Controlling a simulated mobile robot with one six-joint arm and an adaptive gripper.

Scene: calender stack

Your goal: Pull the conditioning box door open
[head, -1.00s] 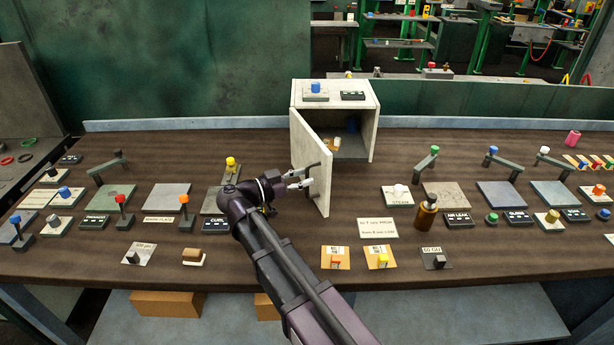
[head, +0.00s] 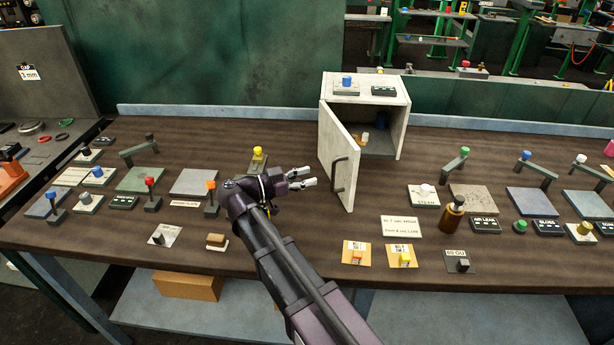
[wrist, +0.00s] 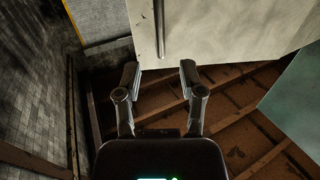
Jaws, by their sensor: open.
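The conditioning box (head: 366,100) is a pale stone-like box at the back middle of the bench. Its door (head: 342,140) stands ajar, swung out toward the front, and part of the inside shows. A dark bar handle (head: 338,174) is on the door's outer face. My gripper (head: 308,179) is open and empty, left of the handle and apart from it. In the wrist view the door (wrist: 220,25) and handle (wrist: 159,28) lie beyond the open fingers (wrist: 160,80).
Small objects (head: 365,136) sit inside the box. A brown bottle (head: 452,214) and a label plate (head: 401,226) stand right of the door. Levers and plates crowd both sides of the bench. Bare bench (head: 300,240) lies in front of the door.

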